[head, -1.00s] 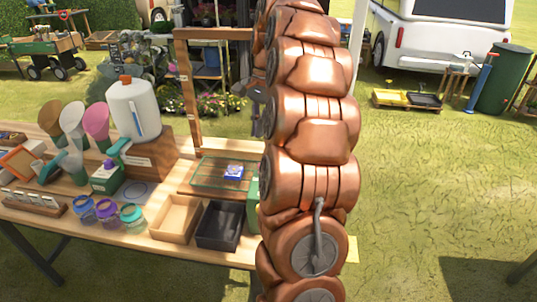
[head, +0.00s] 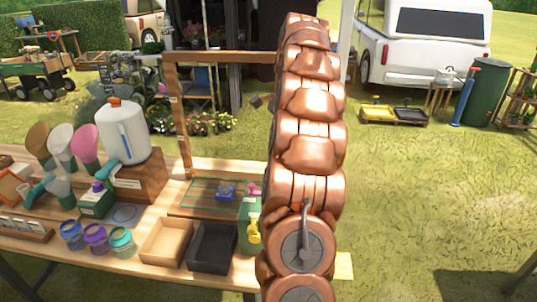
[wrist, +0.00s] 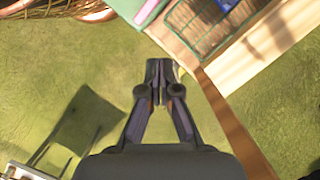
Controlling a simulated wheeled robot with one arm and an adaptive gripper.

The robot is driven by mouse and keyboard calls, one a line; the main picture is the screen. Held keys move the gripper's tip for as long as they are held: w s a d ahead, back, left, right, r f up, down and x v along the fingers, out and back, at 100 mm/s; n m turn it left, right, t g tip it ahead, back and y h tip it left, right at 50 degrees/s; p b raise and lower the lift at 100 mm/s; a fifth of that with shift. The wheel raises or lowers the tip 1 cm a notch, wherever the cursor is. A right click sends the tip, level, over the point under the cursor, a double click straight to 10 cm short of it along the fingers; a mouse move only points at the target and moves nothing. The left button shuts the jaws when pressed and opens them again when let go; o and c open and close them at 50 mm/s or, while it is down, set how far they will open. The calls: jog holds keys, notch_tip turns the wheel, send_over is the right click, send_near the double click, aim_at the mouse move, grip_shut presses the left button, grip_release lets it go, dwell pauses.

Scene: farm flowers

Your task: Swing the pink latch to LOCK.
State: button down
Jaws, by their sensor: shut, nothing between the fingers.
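In the head view, a small pink piece (head: 254,188), probably the latch, sits beside a blue piece (head: 226,192) on a green-lined panel (head: 195,201) on the table. They are too small to read any LOCK marking.
A wooden frame (head: 180,120) rises behind the panel. A green box (head: 249,222) with a yellow part stands right of the black tray (head: 213,247) and wooden tray (head: 166,241). Jars, funnels and a white jug (head: 124,130) fill the left. Grass right of the table is open.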

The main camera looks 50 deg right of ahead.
jog(key=w+a+f+p, duration=0.1)
jog(key=a+f+p, duration=0.2)
jog(key=a+f, duration=0.3)
jog(key=shift+d+p+x, duration=0.4)
jog(key=shift+d+x, duration=0.05)
jog(key=shift+x, duration=1.45)
jog(key=shift+f, duration=0.15)
